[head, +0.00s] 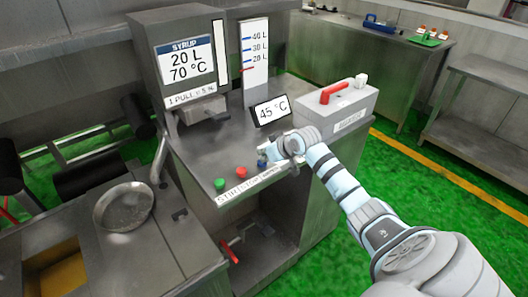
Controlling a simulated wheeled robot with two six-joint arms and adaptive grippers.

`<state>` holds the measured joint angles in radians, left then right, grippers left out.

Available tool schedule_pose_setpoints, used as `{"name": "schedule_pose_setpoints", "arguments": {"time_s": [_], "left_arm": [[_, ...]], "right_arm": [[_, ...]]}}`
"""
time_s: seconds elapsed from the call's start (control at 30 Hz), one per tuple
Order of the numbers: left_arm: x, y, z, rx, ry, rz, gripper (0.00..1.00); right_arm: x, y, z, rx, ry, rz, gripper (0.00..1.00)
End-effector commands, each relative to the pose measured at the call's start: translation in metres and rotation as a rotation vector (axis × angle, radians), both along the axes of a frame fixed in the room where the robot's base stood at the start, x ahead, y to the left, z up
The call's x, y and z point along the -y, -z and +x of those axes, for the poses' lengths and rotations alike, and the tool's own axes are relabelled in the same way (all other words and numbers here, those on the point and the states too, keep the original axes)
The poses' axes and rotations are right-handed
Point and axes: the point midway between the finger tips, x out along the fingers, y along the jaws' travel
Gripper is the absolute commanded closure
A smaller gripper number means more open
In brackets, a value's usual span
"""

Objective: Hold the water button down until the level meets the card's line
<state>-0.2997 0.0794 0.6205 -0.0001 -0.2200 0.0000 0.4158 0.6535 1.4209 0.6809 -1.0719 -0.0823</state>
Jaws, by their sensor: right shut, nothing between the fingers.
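The card (186,62) on the machine reads SYRUP, 20 L, 70 °C. A white level scale (256,52) beside it shows 40 L, 30 L and 20 L marks. A red mark (247,69) sits on the scale below the 20 L label. On the front panel are a green button (219,184), a red button (241,172) and a blue button (262,161), partly hidden by my right gripper. My right gripper (266,161) is shut and empty, down at the blue button. I cannot tell whether it presses it. My left gripper is out of view.
A small display (270,110) reads 45 °C. A grey box with a red handle (335,93) stands behind my right arm. A red-handled valve (232,248) is below the panel.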

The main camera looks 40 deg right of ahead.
Motion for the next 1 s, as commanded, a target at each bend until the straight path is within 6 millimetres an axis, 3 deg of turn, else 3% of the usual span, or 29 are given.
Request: {"name": "schedule_pose_setpoints", "arguments": {"time_s": [0.1,1.0], "left_arm": [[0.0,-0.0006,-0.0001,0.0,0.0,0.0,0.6],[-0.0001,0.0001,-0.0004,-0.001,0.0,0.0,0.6]], "right_arm": [[0.0001,0.0096,-0.0029,-0.015,0.002,0.002,1.0],[-0.0001,0.0147,-0.0057,-0.027,0.005,0.007,1.0]]}}
